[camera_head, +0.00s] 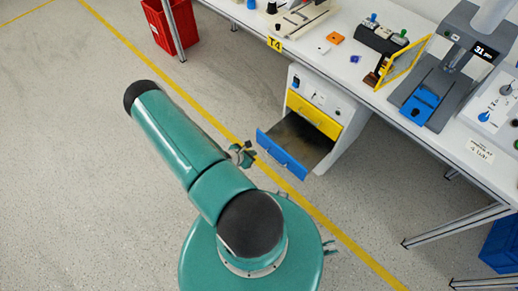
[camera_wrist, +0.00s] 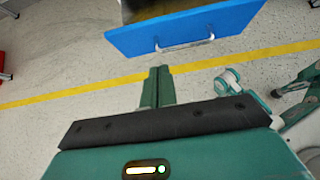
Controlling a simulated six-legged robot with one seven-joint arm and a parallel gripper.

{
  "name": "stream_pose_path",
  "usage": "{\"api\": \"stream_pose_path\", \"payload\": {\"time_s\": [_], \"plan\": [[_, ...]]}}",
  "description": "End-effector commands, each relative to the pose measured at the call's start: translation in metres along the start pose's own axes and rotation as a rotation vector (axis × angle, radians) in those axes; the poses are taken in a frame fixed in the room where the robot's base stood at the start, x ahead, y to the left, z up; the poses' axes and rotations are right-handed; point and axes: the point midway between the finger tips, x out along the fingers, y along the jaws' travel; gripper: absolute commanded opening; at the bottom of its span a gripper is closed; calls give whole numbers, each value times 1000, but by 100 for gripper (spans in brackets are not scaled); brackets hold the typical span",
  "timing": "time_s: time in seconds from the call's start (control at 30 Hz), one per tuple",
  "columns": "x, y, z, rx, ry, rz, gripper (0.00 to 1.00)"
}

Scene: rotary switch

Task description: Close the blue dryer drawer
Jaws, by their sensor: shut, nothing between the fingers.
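The blue dryer drawer (camera_head: 281,154) is pulled out of the white dryer cabinet (camera_head: 336,101) under the table, and its dark inside shows. A closed yellow drawer (camera_head: 313,115) sits above it. In the wrist view the blue drawer front (camera_wrist: 185,28) with its silver handle (camera_wrist: 184,44) is ahead at the top. My gripper (camera_wrist: 157,72) is shut and empty, its fingertips apart from the drawer front and a little below it in the picture.
The white table (camera_head: 345,62) above the cabinet holds several devices and small parts. A red crate (camera_head: 171,27) stands on the floor at upper left, a blue bin (camera_head: 502,246) at lower right. A yellow floor line (camera_head: 352,243) runs past the drawer. The floor at left is clear.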

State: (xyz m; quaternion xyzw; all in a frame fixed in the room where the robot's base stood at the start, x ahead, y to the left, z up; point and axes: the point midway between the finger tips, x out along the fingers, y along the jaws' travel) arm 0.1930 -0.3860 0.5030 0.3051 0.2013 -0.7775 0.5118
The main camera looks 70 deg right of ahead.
Motion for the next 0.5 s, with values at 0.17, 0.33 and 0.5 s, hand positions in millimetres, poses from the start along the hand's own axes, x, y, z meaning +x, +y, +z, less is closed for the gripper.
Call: {"api": "stream_pose_path", "payload": {"time_s": [0.17,0.33,0.5], "plan": [[30,-1,0,1,-1,-2,0],[64,-1,0,1,-1,-1,0],[96,-1,2,2,-1,-1,0]]}}
